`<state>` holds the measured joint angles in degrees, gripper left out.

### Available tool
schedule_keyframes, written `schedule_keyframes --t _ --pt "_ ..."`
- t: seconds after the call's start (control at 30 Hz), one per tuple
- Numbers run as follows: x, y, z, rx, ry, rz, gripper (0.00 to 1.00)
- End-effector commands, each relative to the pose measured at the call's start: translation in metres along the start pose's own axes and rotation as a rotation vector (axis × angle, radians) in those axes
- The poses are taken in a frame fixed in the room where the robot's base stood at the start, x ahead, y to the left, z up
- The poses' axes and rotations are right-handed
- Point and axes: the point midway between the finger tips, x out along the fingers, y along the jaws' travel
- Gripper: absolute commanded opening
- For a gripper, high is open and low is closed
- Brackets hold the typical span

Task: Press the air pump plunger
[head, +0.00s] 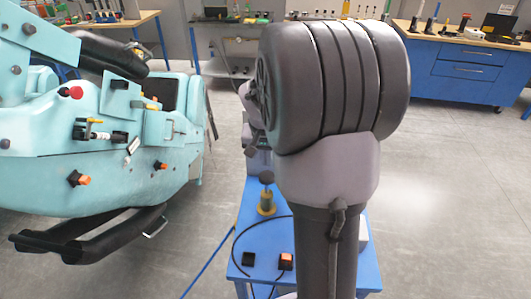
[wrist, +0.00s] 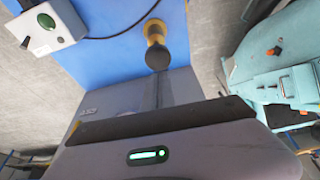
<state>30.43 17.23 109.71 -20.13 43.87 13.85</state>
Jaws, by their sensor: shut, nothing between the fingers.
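The air pump stands upright on the blue cart top (head: 225,285) in the head view. Its plunger has a round dark knob (head: 266,177) above a brass-yellow body (head: 267,203). In the wrist view the dark knob (wrist: 158,57) is near the top middle, with the yellow body (wrist: 155,31) beyond it. My gripper (wrist: 159,78) is shut and empty, its fingertips lined up with the knob. I cannot tell whether they touch it. In the head view my arm hides most of the gripper, which is above the pump.
A black box (head: 248,259) and an orange-topped switch (head: 286,260) sit on the cart's near part. The teal coaster car (head: 110,170) stands left. Grey floor (head: 460,190) is open at right.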

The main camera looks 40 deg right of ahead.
Motion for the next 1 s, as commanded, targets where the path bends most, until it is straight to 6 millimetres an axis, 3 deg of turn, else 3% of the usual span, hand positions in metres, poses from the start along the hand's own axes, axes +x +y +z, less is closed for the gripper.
schedule_keyframes --t 0.1,0.23,0.77,1.0 --pt "0.024 0.000 0.006 0.001 -0.002 0.001 0.00" --pt "0.038 0.000 0.010 0.000 -0.001 0.000 0.00" --pt "0.049 0.000 0.013 0.001 0.000 0.000 0.00" --pt "0.092 0.000 0.026 0.000 -0.001 0.000 0.00"
